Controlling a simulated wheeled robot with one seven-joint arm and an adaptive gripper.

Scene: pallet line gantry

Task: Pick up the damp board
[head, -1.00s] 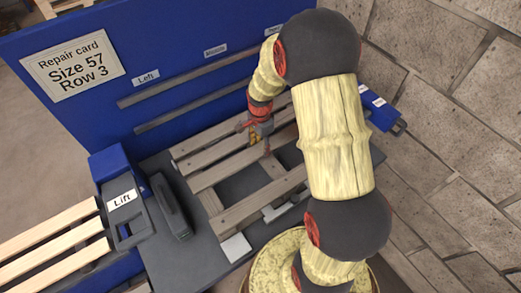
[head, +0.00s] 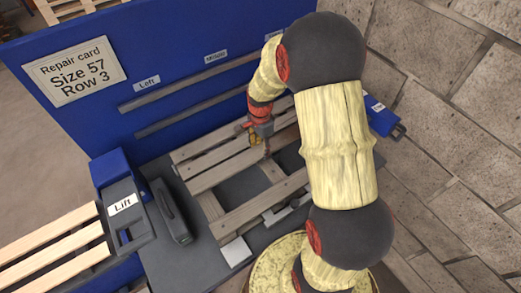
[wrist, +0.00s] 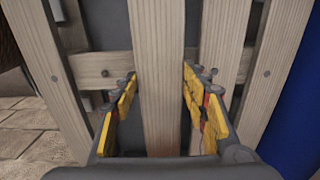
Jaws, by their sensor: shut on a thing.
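A pallet of grey-brown boards lies on the dark bench, with its front board (head: 250,212) nearest me. My gripper (head: 260,140) is down at the pallet, shut on the third board from the blue panel (head: 218,174). In the wrist view the yellow-faced fingers (wrist: 160,100) stand on either side of that board (wrist: 158,60), which runs lengthwise between them. A crosspiece (wrist: 100,70) with fastener heads passes beneath. I see no lifting of the board clear of the pallet. Dampness does not show clearly, and the fingertips are partly hidden in the head view.
The blue panel (head: 60,125) behind the bench bears a repair card (head: 74,73) reading "Size 57 Row 3". A dark device labelled "Lift" (head: 124,204) stands left of the pallet. Pale slats (head: 45,245) lie further left. A brick wall (head: 455,130) bounds the right.

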